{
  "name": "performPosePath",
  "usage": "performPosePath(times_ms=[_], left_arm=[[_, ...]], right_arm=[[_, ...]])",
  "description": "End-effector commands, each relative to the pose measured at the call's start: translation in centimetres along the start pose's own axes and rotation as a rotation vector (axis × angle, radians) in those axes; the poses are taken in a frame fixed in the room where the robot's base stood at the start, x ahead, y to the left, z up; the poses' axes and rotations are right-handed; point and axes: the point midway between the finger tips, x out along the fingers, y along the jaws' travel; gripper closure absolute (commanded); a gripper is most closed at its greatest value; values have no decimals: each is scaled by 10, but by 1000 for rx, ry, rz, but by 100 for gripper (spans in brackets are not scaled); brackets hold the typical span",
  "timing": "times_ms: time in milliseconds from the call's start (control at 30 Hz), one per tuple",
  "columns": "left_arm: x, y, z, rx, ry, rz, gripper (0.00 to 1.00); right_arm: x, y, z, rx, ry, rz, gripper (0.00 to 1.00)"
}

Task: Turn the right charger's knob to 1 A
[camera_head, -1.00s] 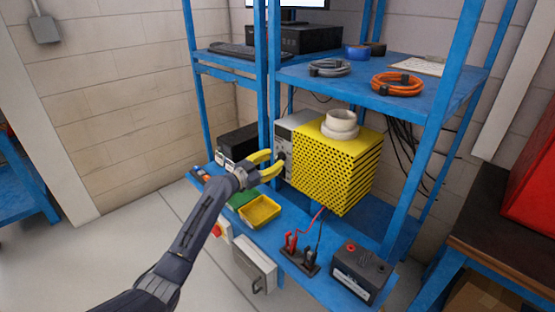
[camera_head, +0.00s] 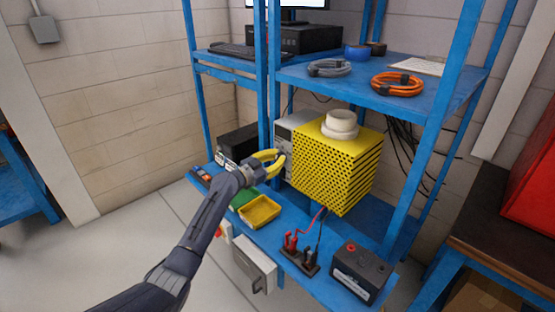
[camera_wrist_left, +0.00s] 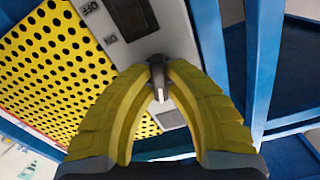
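The right charger is a box with a yellow perforated cover (camera_head: 335,165) and a grey front panel (camera_head: 299,122), on the lower blue shelf. In the left wrist view its panel (camera_wrist_left: 165,42) carries a dark knob (camera_wrist_left: 158,72) with a pale pointer mark. My left gripper (camera_head: 281,157) is at the panel, its yellow fingers curved inward. In the wrist view the fingertips (camera_wrist_left: 158,78) close in on both sides of the knob and appear to touch it. The fingers hide part of the knob, and no scale is readable. My right gripper is not in view.
A black box (camera_head: 238,142) stands left of the charger. A yellow tray (camera_head: 259,211), red and black clamps (camera_head: 300,250) and a battery (camera_head: 362,272) sit along the shelf front. A blue upright (camera_head: 268,75) rises close to the panel. A rocker switch (camera_wrist_left: 133,15) is beside the knob.

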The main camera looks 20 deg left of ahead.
Motion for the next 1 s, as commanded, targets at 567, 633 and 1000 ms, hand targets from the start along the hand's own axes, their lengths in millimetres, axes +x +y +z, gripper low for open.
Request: performPosePath(times_ms=[567,633,1000], left_arm=[[0,0,0,-95,0,0,100],[0,0,0,-144,0,1,100],[0,-2,0,-485,1,0,100]], right_arm=[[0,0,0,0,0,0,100],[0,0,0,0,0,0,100],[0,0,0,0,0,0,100]])
